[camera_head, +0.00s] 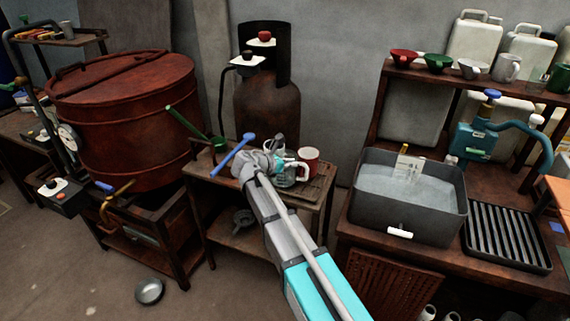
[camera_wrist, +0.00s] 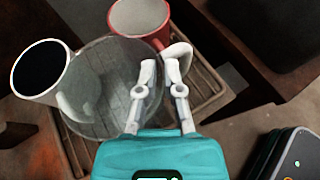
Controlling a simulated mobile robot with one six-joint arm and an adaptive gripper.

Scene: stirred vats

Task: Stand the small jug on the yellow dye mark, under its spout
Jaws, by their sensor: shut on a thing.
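The small jug, a clear round glass vessel (camera_wrist: 103,88), shows in the wrist view right at my fingers; in the head view its glass (camera_head: 285,181) is partly covered by my gripper. My gripper (camera_wrist: 160,68) has its two fingers close together at the jug's right side and is shut on it; the exact hold is hard to make out. In the head view my gripper (camera_head: 277,163) is over the small wooden table (camera_head: 212,184). A brass spout (camera_head: 117,200) with a blue lever is low on the red vat (camera_head: 130,125). I cannot make out a yellow dye mark.
A white mug with dark contents (camera_wrist: 40,70) is left of the jug in the wrist view. A grey basin (camera_head: 407,215) stands right. A bowl (camera_head: 149,291) lies on the floor.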

